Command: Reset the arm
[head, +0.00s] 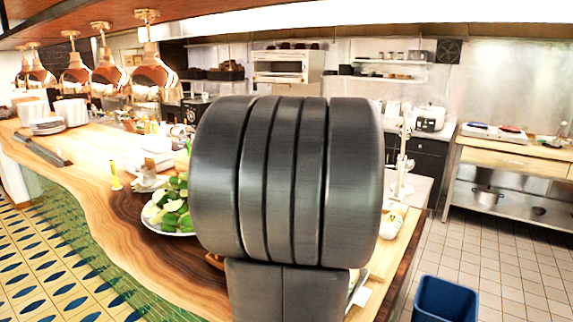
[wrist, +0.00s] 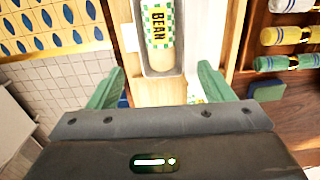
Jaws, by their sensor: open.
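My gripper (wrist: 157,88) shows in the wrist view with its two green fingers spread wide and nothing between them. Past the fingertips, a pack with green-and-white checks and a yellow label reading "BEAN" (wrist: 158,28) lies in a narrow grey tray (wrist: 143,65). The fingers appear apart from the tray. In the head view, my thick grey arm blocks the middle of the picture, and my gripper does not show there.
Rolled cloths in white, yellow (wrist: 285,36) and green lie on dark wood at the right. In the head view, a plate of green leaves (head: 172,212) sits on the wooden counter (head: 85,185). A blue bin (head: 445,300) stands on the tiled floor (head: 500,245); copper lamps (head: 155,75) hang left.

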